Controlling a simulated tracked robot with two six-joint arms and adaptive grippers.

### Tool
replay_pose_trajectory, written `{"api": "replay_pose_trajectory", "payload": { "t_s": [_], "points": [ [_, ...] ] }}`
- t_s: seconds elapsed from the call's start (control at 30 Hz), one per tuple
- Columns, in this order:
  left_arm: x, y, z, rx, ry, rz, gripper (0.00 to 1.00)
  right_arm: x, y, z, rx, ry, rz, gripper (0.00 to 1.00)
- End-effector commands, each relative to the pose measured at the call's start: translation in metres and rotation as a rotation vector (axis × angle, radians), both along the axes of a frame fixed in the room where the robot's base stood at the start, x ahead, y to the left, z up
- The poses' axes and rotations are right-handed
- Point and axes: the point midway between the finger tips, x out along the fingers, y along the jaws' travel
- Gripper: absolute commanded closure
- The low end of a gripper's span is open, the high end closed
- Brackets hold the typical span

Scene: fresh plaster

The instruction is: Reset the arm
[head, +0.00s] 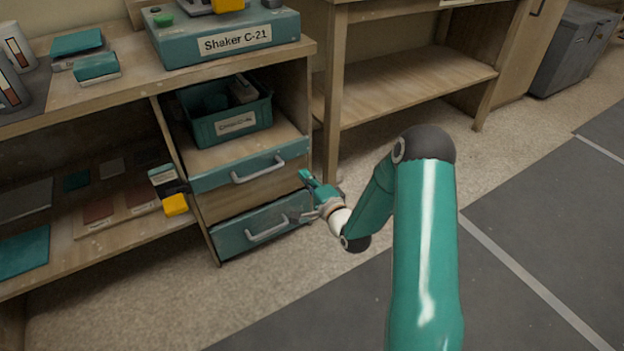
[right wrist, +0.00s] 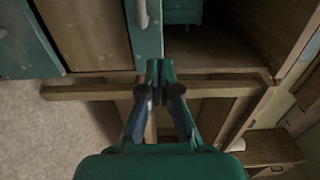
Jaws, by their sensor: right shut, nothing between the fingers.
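My right arm, teal with black joints, reaches in from the bottom right of the head view. Its right gripper (head: 306,195) is in front of the right end of the drawer unit, close to the lower teal drawer (head: 262,228) and its metal handle. In the right wrist view the fingers of the right gripper (right wrist: 158,82) are together with nothing between them. A teal drawer front with a handle (right wrist: 142,15) shows just beyond the fingertips. Whether the gripper touches the unit I cannot tell. My left gripper is in neither view.
The upper drawer (head: 250,166) is above the lower one, and a teal bin (head: 232,122) is in the compartment over it. The Shaker C-21 box (head: 225,38) is on the bench top. A wooden table (head: 405,85) stands at the back. The floor to the right (head: 545,220) is clear.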

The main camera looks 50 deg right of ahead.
Motion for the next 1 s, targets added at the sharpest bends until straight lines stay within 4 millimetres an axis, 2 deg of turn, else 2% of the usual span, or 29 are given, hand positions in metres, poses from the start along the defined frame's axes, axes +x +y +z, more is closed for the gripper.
{"api": "replay_pose_trajectory", "payload": {
  "t_s": [0.1, 0.23, 0.37, 0.47, 0.57, 0.67, 0.7, 0.77, 0.8, 0.87, 0.9, 0.97, 1.0],
  "points": [
    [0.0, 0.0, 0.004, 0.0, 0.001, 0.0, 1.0, -0.014, 0.004, 0.0, 0.001, 0.001, -0.001, 1.0],
    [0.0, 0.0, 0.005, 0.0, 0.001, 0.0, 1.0, -0.02, 0.006, 0.0, 0.0, 0.0, -0.001, 1.0],
    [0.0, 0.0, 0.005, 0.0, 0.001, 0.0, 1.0, -0.019, 0.008, 0.001, -0.001, -0.003, 0.004, 1.0],
    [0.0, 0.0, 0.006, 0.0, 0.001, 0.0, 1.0, -0.01, 0.023, 0.005, 0.003, -0.01, 0.036, 1.0],
    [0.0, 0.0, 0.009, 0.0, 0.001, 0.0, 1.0, 0.008, 0.057, 0.007, 0.02, -0.016, 0.106, 1.0],
    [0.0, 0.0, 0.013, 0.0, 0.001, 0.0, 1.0, 0.026, 0.114, 0.001, 0.061, 0.003, 0.208, 1.0],
    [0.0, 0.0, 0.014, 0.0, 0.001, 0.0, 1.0, 0.031, 0.141, -0.007, 0.083, 0.037, 0.249, 1.0],
    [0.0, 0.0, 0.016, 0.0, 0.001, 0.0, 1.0, 0.032, 0.182, -0.026, 0.091, 0.126, 0.314, 1.0],
    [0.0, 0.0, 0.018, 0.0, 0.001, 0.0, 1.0, 0.029, 0.209, -0.042, 0.075, 0.204, 0.361, 1.0],
    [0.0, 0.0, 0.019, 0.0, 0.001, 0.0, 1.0, 0.019, 0.246, -0.067, 0.027, 0.333, 0.436, 1.0],
    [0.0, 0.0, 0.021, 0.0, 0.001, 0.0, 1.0, 0.008, 0.269, -0.085, -0.018, 0.426, 0.491, 1.0],
    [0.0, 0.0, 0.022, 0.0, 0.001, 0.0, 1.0, -0.014, 0.299, -0.112, -0.096, 0.567, 0.584, 1.0],
    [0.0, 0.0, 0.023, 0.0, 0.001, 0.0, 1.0, -0.032, 0.316, -0.129, -0.155, 0.659, 0.651, 1.0]
  ]
}}
